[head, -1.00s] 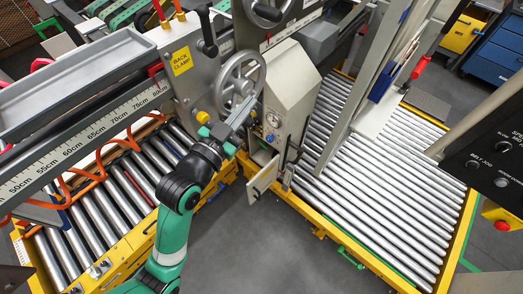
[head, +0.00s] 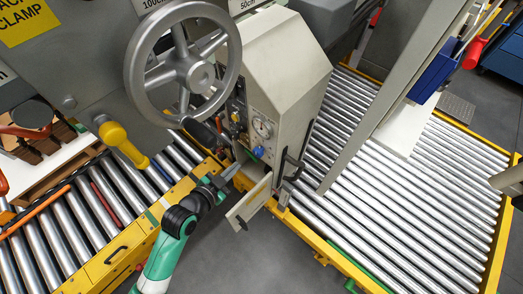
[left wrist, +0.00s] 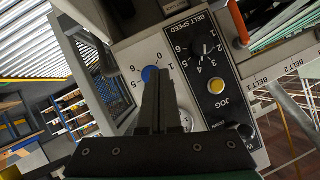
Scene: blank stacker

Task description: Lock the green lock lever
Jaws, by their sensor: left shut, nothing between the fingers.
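I cannot pick out a green lock lever for certain. A small green piece (head: 349,285) shows by the yellow rail at the bottom of the head view, too cut off to identify. My left gripper (head: 232,171) is shut and empty in front of the beige machine housing (head: 290,75), near its open flap (head: 248,200). In the left wrist view its closed fingers (left wrist: 158,92) point at the control panel and cover part of the dial with the blue knob (left wrist: 151,74). Whether they touch it cannot be told. My right gripper is out of view.
A roller conveyor (head: 400,190) fills the right, and another lies at the left. The panel also has a black speed knob (left wrist: 203,49) and a yellow jog button (left wrist: 216,87).

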